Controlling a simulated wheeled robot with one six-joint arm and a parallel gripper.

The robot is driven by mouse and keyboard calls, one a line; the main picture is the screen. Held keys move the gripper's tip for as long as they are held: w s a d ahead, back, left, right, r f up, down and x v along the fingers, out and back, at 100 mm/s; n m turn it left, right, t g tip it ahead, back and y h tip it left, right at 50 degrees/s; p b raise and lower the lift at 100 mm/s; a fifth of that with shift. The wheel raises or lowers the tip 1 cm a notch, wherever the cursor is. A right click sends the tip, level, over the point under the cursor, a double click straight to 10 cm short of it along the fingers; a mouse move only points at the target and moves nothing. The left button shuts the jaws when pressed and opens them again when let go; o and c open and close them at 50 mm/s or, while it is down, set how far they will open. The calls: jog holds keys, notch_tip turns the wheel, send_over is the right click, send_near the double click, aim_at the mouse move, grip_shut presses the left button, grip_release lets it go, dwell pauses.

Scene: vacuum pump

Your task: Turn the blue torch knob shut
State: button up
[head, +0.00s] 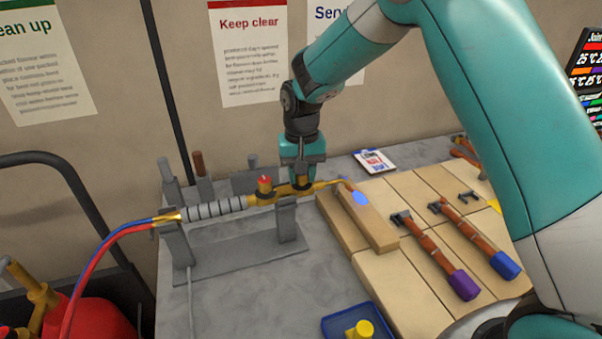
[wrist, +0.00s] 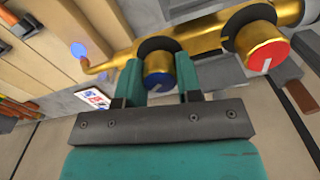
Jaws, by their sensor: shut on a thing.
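The brass torch (head: 325,184) lies level in a grey stand, its tip pointing right in the head view. My gripper (head: 302,180) comes down on it from above. In the wrist view the blue torch knob (wrist: 158,82), a brass cylinder with a blue face, sits between the two fingers of my gripper (wrist: 160,76). The fingers are shut on its sides. In the head view the fingers mostly hide this knob. The red knob (wrist: 262,48) is beside it, free of the gripper; it also shows in the head view (head: 265,184). A blue flame (head: 360,198) shows at the torch tip.
The grey stand (head: 240,255) holds the torch; red and blue hoses (head: 105,248) run from its left end. A wooden block (head: 375,228) lies by the flame. Copper pipe assemblies (head: 440,255) lie on boards at right. A blue tray (head: 340,325) is in front.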

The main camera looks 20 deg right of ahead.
jog(key=m, duration=0.6)
jog(key=shift+m+b, duration=0.3)
jog(key=shift+m, duration=0.1)
dwell(0.4)
jog(key=o, duration=0.9)
jog(key=shift+o, duration=0.2)
notch_tip(320, 180, up, 18)
jog(key=b, duration=0.3)
jog(key=shift+f, duration=0.25)
jog(key=s+a+f+n+y, duration=0.1)
jog(key=s+n, duration=0.4)
jog(key=s, duration=0.5)
jog(key=s+a+f+n+y, duration=0.1)
jog(key=s+f+n, duration=0.3)
jog(key=s, duration=0.6)
jog(key=s+a+f+n+y+b, duration=0.1)
jog(key=s+a+f+n+y, duration=0.1)
jog(key=s+n, duration=0.5)
jog(key=s, duration=0.3)
jog(key=shift+s+a+f, duration=0.25)
jog(key=shift+s+a, duration=0.05)
jog(key=shift+s, duration=0.1)
